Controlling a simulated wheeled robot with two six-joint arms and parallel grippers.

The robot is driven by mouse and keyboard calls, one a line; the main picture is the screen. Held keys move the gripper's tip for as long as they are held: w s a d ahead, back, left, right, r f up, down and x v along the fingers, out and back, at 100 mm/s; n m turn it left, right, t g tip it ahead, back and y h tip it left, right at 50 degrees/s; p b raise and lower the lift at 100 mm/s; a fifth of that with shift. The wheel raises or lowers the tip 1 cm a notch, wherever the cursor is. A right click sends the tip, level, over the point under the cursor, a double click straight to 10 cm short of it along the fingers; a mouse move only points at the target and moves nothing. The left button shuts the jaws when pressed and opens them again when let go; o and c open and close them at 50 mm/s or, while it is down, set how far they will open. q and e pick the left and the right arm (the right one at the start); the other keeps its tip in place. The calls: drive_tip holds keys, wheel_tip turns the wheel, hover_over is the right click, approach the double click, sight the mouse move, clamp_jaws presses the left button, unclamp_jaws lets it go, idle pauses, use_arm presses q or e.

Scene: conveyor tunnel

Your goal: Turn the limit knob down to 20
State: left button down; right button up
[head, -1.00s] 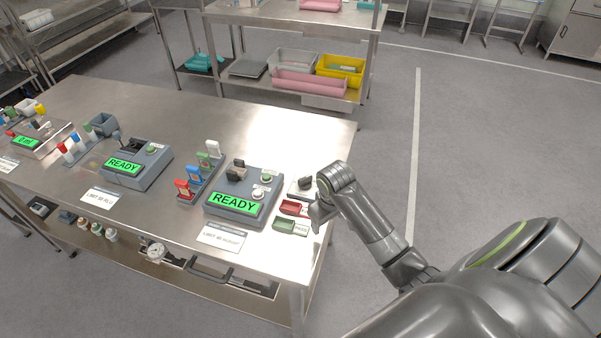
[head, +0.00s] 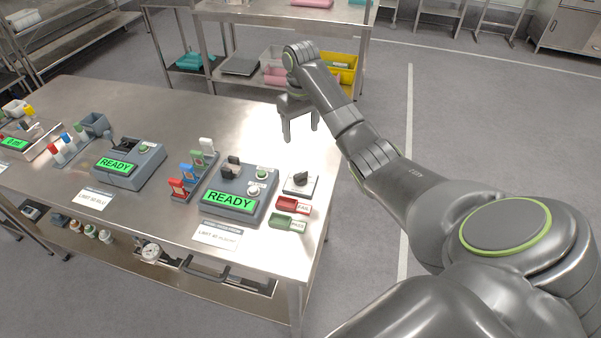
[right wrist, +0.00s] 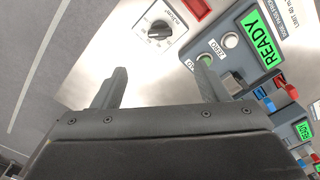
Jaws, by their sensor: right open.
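The limit knob (head: 300,179) is a small black knob on a white square dial plate near the table's right edge. In the right wrist view the knob (right wrist: 159,30) and its printed scale lie ahead of the fingers; the numbers are too small to read. My right gripper (head: 300,134) is open and empty, above the table and behind the knob in the head view, apart from it. Both fingers of my right gripper (right wrist: 161,68) show in the right wrist view with nothing between them. My left gripper is not in view.
A grey device (head: 233,204) with a green READY screen stands left of the knob. A red tray (head: 288,204) and a green tray (head: 285,221) lie in front of it. Colored upright tags (head: 186,177) stand further left. The table (head: 215,120) is clear behind the devices.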

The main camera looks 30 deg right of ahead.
drive_tip(key=b, duration=0.4)
hover_over(301, 173)
wheel_tip(301, 173, down, 5)
wheel_tip(301, 173, down, 3)
drive_tip(key=shift+s+a+r+b, duration=0.1)
drive_tip(key=shift+a+b, duration=0.05)
drive_tip(key=shift+b, duration=0.2)
wheel_tip(301, 173, down, 7)
drive_tip(key=shift+r+p, duration=0.1)
drive_tip(key=shift+p, duration=0.7)
drive_tip(key=shift+f, duration=0.75)
drive_tip(key=c, duration=1)
drive_tip(key=shift+r, duration=0.1)
